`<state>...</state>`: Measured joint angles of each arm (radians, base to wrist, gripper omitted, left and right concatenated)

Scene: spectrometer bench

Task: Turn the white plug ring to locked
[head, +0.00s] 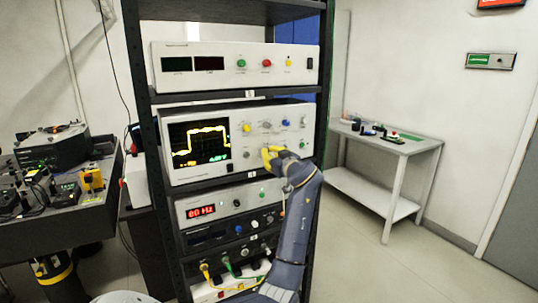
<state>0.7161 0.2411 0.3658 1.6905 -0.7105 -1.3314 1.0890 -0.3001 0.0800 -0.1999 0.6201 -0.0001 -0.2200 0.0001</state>
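I cannot single out the white plug ring with certainty. Low in the rack, a yellow plug (205,267) and a green plug (226,262) with cables sit in a dark panel. My arm covers the right of that area. My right gripper is not in view.
The black rack (142,80) holds several stacked instruments, including a display reading in red (201,211). A side table (415,147) with small items stands at the right, and a dark bench (75,212) with equipment at the left. The floor at the right is clear.

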